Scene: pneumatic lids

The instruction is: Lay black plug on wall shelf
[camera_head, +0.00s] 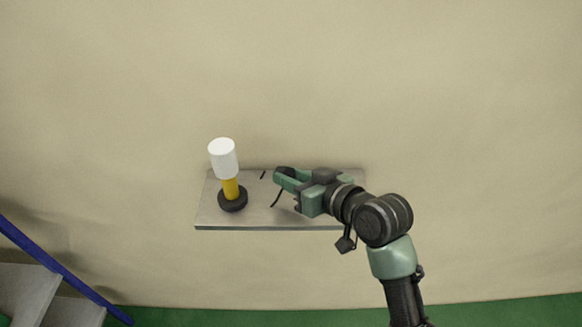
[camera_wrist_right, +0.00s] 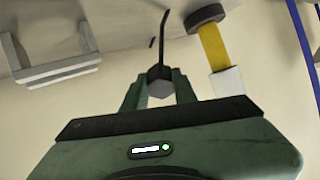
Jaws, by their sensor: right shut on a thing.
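The wall shelf (camera_head: 240,222) is a grey slab against the beige wall, in the middle of the head view. My right gripper (camera_head: 284,175) reaches over it from the right. The gripper is shut on the black plug (camera_wrist_right: 160,86), a small dark block between the fingertips in the wrist view (camera_wrist_right: 160,92). In the head view a bit of the plug (camera_head: 285,169) shows at the fingertips. A thin dark strand runs from the plug in the wrist view. Whether the plug touches the shelf I cannot tell. My left gripper is out of view.
A yellow post with a white top and black round base (camera_head: 231,188) stands on the shelf's left part, left of my gripper. Grey steps (camera_head: 28,290) with a blue rail (camera_head: 60,268) are at lower left.

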